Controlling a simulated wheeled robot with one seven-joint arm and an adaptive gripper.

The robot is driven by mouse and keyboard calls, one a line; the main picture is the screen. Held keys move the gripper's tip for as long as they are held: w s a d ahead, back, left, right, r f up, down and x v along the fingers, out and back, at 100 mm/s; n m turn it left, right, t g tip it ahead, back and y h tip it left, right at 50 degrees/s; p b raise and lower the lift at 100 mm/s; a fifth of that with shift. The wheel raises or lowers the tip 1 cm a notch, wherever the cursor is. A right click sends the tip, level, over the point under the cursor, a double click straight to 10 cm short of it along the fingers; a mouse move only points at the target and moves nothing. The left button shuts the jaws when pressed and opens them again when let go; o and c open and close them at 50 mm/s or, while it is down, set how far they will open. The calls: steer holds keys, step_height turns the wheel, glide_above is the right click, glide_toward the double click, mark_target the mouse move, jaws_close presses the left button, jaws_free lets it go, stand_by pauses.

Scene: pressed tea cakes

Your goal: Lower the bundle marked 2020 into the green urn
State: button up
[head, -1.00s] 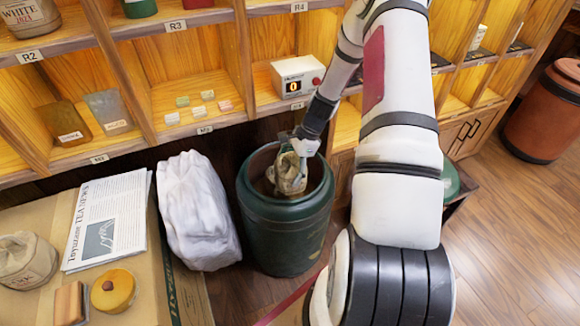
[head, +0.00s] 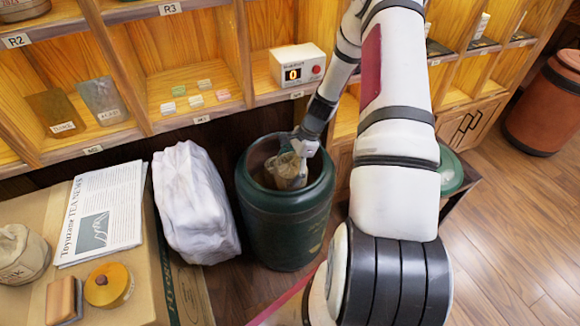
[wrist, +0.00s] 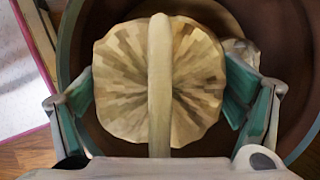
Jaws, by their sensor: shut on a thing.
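The green urn (head: 285,222) stands open on the floor in the middle of the head view. My gripper (head: 303,146) is over its mouth, pointing down. It is shut on a tan cloth-like bundle (head: 286,171), which sits within the urn's mouth, partly below the rim. In the wrist view the bundle (wrist: 198,85), with pleated top and a pale band across it, is between my teal fingertips (wrist: 160,88). The urn's dark rim (wrist: 68,50) surrounds it. Another pale item (wrist: 240,48) shows partly behind the bundle inside the urn. No 2020 mark is readable.
A white sack-like covered item (head: 192,205) stands close left of the urn. Shelves (head: 185,125) with a boxed display (head: 297,67) reading 0 are behind.

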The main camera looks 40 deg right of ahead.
steer(key=shift+f+b, duration=2.55)
steer(key=shift+f, duration=1.55)
steer(key=shift+f+b, duration=1.3)
steer(key=shift+f, duration=0.7)
steer(key=o, duration=1.5)
steer(key=shift+c, duration=0.2)
step_height(320, 180, up, 10)
